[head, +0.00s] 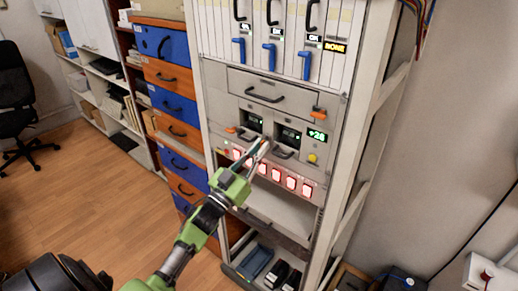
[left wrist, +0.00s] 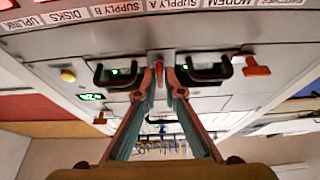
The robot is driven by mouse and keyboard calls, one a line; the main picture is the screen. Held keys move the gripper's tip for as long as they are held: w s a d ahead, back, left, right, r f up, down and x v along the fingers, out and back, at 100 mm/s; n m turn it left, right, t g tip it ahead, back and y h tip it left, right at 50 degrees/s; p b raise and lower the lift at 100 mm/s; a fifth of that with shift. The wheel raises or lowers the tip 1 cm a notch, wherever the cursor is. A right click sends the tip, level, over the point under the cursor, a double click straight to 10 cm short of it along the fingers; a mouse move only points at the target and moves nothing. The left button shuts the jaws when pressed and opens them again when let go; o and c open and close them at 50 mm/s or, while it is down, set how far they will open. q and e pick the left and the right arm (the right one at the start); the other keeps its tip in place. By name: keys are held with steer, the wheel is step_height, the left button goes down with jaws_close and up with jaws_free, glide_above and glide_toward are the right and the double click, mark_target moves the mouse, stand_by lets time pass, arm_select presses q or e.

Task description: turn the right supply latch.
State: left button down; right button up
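The right supply (head: 287,135) is a dark module with a handle and green lights in the grey rack. It also shows upside down in the left wrist view, left of my fingers (left wrist: 118,72). Its small orange-red latch (left wrist: 160,69) sits between the two supplies, between my fingertips and mostly hidden by them. My left gripper (head: 264,147) reaches up to the panel; its fingertips (left wrist: 161,78) are close together on either side of the latch and look shut on it. The left supply (head: 251,121) has its own orange latch (head: 231,130), lying sideways. My right gripper is not in view.
A drawer with a black handle (head: 265,95) and an orange latch (head: 318,113) is above the supplies. Red lit switches (head: 276,174) and a yellow button (head: 312,158) are below. Blue levers (head: 269,56) are higher up. Open floor (head: 90,200) lies left.

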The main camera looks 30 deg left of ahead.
arm_select(q)
steer(key=shift+m, duration=0.3)
steer(key=m+g+h, duration=0.2)
steer(key=m, duration=0.5)
steer(key=m+g+h, duration=0.2)
steer(key=m, duration=0.5)
steer(key=m+g+h+b, duration=0.1)
steer(key=m+g+h, duration=0.1)
steer(key=m, duration=0.6)
steer(key=shift+a+r+g+h, duration=0.1)
steer(key=shift+a+g+h, duration=0.05)
steer(key=shift+g+h, duration=0.15)
steer(key=c, duration=2.4)
jaws_free()
steer(key=shift+c, duration=0.2)
